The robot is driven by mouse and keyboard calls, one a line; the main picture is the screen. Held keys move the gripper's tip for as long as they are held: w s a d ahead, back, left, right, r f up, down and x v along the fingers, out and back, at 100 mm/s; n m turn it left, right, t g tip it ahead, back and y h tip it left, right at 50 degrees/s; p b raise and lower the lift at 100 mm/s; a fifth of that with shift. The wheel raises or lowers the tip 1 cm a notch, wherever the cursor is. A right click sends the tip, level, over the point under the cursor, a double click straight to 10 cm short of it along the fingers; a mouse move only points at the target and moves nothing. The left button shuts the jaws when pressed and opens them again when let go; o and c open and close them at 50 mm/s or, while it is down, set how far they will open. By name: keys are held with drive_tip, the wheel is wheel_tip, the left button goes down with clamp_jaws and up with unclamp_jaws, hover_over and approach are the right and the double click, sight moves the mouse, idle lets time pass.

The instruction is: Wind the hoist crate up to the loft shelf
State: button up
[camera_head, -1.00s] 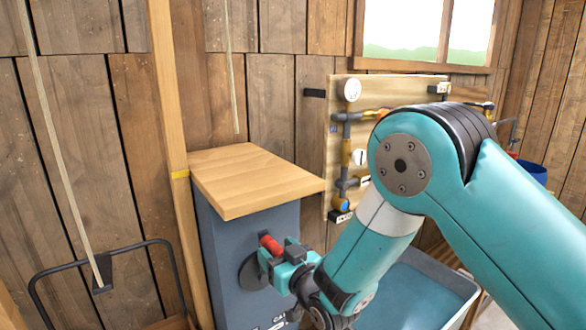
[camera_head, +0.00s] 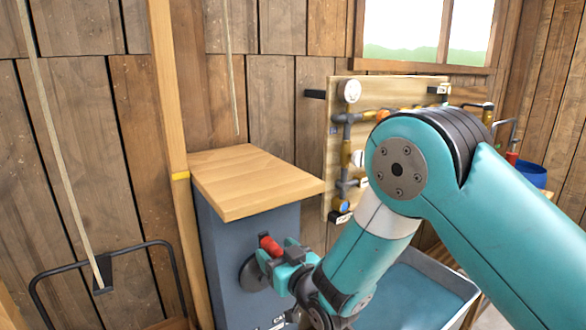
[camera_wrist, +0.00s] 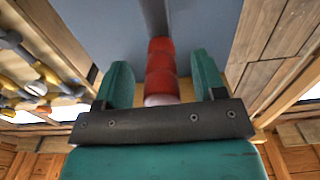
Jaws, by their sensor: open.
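The winch's red crank handle (camera_head: 270,245) sticks out from the front of a grey cabinet (camera_head: 225,255) with a wooden top. My teal gripper (camera_head: 276,256) is at the handle. In the wrist view the red handle (camera_wrist: 161,65) lies between the two open fingers of my gripper (camera_wrist: 160,80), with a gap on each side. A black bail (camera_head: 108,255) hangs on a rope (camera_head: 68,170) at the lower left, beside a wooden post. The crate's body is mostly below the picture. The loft shelf is not clearly visible.
The wooden post (camera_head: 168,120) carries a yellow mark (camera_head: 180,175). A second thin cord (camera_head: 231,80) hangs behind the cabinet. A pipe board with gauges (camera_head: 340,130) is on the wall to the right. A blue-grey basin (camera_head: 425,285) stands below my arm.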

drive_tip(key=shift+s+d+f+b, duration=0.2)
drive_tip(key=shift+s+f+b, duration=0.1)
drive_tip(key=shift+b, duration=0.7)
drive_tip(key=b+v, duration=0.7)
drive_tip(key=b, duration=0.2)
drive_tip(key=shift+r, duration=0.3)
drive_tip(key=shift+s, duration=0.1)
drive_tip(key=shift+d, duration=0.15)
